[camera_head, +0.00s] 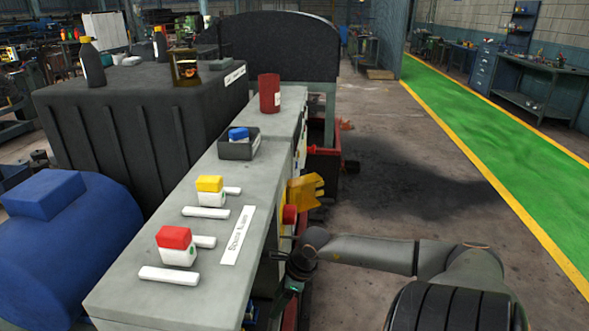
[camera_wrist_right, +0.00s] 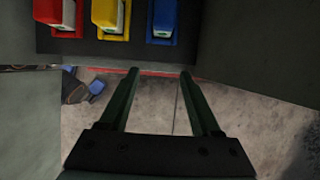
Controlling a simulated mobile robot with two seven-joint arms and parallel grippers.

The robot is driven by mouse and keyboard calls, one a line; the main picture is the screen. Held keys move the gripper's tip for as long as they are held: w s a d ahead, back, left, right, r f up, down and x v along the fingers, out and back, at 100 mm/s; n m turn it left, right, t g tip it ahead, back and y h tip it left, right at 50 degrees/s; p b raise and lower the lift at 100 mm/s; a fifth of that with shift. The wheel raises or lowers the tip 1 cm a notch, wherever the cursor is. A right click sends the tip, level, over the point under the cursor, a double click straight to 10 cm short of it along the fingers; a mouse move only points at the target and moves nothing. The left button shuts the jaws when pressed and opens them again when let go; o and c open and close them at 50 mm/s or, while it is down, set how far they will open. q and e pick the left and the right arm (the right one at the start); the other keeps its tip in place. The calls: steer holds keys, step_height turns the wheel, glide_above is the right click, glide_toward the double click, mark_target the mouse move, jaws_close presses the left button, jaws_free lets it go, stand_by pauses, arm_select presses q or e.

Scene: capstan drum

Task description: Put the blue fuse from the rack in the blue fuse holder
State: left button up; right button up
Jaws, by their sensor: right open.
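In the right wrist view, three coloured pieces sit in a row on a dark panel: red (camera_wrist_right: 66,15), yellow (camera_wrist_right: 111,17) and blue (camera_wrist_right: 162,20). Each has a pale part; I cannot tell whether these are fuses in the rack or holders. My right gripper (camera_wrist_right: 159,72) is open with nothing between its fingers, and its tips point toward the row, just short of the blue piece in the picture. In the head view my right gripper (camera_head: 291,270) is beside the bench's right side, partly hidden. My left gripper is not in view.
The grey bench top (camera_head: 190,245) holds a red-capped block (camera_head: 176,246), a yellow-capped block (camera_head: 210,190), white rods, a dark tray (camera_head: 238,147) with a blue piece, and a red can (camera_head: 269,93). A yellow part (camera_head: 305,191) sticks out from its side. The floor to the right is clear.

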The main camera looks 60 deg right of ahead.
steer(key=shift+s+d+p, duration=0.2)
steer(key=shift+s+d, duration=0.25)
steer(key=shift+s, duration=0.45)
steer(key=shift+s+d+p, duration=0.15)
steer(key=shift+s+d, duration=0.25)
steer(key=shift+s, duration=0.45)
